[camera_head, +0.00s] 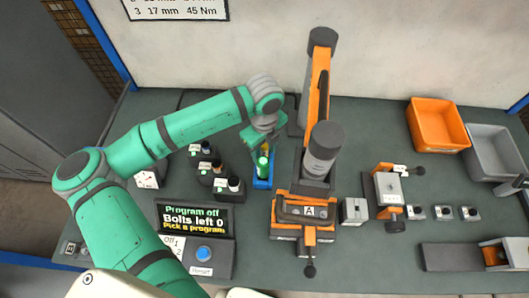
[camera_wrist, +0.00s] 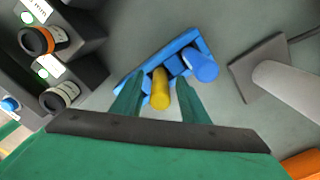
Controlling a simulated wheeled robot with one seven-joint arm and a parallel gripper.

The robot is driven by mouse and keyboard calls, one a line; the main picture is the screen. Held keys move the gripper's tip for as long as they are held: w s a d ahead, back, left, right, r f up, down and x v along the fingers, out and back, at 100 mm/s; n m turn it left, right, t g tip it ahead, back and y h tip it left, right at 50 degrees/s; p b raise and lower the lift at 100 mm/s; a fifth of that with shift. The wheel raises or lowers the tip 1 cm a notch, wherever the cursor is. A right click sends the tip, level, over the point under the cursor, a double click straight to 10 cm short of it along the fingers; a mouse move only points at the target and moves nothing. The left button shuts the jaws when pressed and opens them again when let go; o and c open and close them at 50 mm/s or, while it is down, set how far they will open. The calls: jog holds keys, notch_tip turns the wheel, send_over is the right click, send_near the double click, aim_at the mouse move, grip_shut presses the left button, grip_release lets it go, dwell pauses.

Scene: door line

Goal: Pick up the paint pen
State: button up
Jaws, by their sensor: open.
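A yellow pen-like cylinder (camera_wrist: 160,88), which I take for the paint pen, stands in a blue holder (camera_wrist: 132,82) in the wrist view. A blue cylinder (camera_wrist: 201,66) stands beside it in the same holder. My gripper (camera_wrist: 158,100) is open, with one finger on each side of the yellow cylinder; I cannot tell whether they touch it. In the head view my gripper (camera_head: 264,140) is over the blue holder (camera_head: 262,183), and partly hides the yellow cylinder. A bright green and white piece (camera_head: 263,165) shows at the holder's front.
Dark sockets with round tools (camera_head: 212,167) stand left of the holder. A tall orange and grey press (camera_head: 322,150) stands close on the right. A display box (camera_head: 194,221) is in front. Orange (camera_head: 437,124) and grey (camera_head: 494,151) bins sit at the far right.

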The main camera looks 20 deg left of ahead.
grip_shut()
jog(key=shift+r, duration=0.1)
